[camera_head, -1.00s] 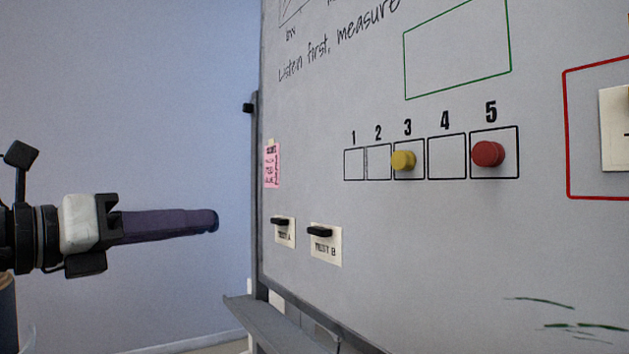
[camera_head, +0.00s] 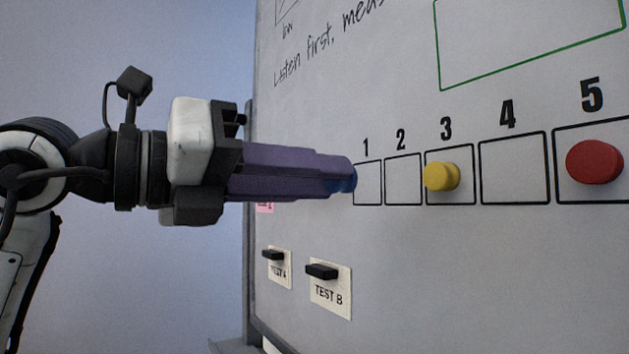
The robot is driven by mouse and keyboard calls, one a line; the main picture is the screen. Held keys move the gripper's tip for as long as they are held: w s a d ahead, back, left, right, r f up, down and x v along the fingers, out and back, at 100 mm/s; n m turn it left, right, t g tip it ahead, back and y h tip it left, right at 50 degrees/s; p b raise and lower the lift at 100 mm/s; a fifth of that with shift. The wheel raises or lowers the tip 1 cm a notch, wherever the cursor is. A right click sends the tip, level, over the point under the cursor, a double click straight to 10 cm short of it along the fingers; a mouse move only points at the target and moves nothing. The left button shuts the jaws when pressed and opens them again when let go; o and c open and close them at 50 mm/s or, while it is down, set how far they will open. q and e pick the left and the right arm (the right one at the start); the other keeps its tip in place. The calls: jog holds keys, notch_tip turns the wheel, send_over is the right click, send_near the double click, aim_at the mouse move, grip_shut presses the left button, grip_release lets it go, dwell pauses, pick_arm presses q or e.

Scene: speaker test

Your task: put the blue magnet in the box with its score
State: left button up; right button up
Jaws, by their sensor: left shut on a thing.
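My left gripper (camera_head: 335,178) comes in from the left with long purple fingers. It is shut on the blue magnet (camera_head: 350,179), of which only a small part shows at the fingertips. In the picture the magnet overlaps the left edge of box 1 (camera_head: 369,184); I cannot tell whether it touches the board. A row of boxes numbered 1 to 5 is drawn on the whiteboard (camera_head: 440,250). A yellow magnet (camera_head: 440,177) sits in box 3 and a red magnet (camera_head: 594,162) in box 5. Boxes 2 (camera_head: 403,181) and 4 (camera_head: 513,170) are empty. My right gripper is out of view.
Two cards held by black clips hang below the row, TEST A (camera_head: 279,272) and TEST B (camera_head: 331,294). A green outlined frame (camera_head: 530,75) is drawn above. A pink note (camera_head: 265,208) is mostly hidden behind my left gripper.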

aim_at(342, 192)
pick_arm(q)
jog(key=p+x, duration=0.1)
jog(key=x, duration=0.2)
jog(key=shift+s+d+r, duration=0.1)
jog(key=shift+d, duration=0.2)
jog(key=p+x, duration=0.1)
jog(key=x, duration=0.3)
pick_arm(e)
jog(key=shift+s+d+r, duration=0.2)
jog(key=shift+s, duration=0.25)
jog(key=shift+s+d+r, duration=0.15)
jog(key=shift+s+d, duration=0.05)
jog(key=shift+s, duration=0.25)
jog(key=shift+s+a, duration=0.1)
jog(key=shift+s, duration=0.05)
pick_arm(q)
jog(key=shift+w+d, duration=0.25)
dwell(0.4)
